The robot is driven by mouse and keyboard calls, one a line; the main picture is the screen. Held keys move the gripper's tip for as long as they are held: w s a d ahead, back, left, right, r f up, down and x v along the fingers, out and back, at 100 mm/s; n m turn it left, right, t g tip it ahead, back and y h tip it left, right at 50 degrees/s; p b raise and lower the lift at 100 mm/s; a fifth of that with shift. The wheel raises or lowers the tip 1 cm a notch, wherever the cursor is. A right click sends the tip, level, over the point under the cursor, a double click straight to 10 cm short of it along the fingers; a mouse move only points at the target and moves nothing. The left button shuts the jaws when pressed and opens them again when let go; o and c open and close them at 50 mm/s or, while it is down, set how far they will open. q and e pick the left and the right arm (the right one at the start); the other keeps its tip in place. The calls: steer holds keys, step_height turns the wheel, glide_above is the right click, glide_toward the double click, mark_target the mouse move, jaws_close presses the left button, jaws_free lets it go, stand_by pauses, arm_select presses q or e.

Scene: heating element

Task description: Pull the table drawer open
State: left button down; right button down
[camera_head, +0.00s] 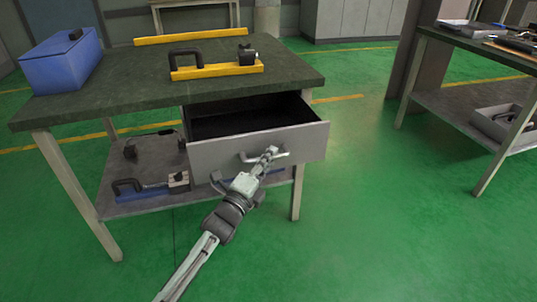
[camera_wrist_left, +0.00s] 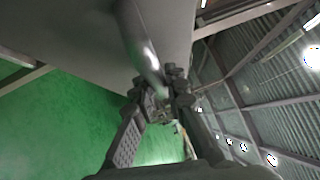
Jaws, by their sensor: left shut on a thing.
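The grey table drawer (camera_head: 300,145) stands well out from under the dark green tabletop, and its dark inside shows. Its light bar handle (camera_head: 280,156) is on the front face. My left gripper (camera_head: 268,158) is at the handle, with its fingers shut on it. In the left wrist view, the handle (camera_wrist_left: 143,50) runs down between the fingertips of the left gripper (camera_wrist_left: 160,92), beside the drawer's grey front (camera_wrist_left: 75,35). The fingers hide part of the handle. My right gripper is not in view.
On the table (camera_head: 120,98) are a blue box (camera_head: 62,62), a yellow bar with a black handle (camera_head: 216,70) and another yellow bar (camera_head: 190,35). A lower shelf (camera_head: 120,208) holds tools. Another table (camera_head: 470,100) stands right. Green floor in front is clear.

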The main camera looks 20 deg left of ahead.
arm_select(q)
steer(key=c, duration=1.5)
jaws_free()
steer(key=shift+c, duration=0.2)
steer(key=v, duration=1.2)
steer(key=shift+f, duration=0.1)
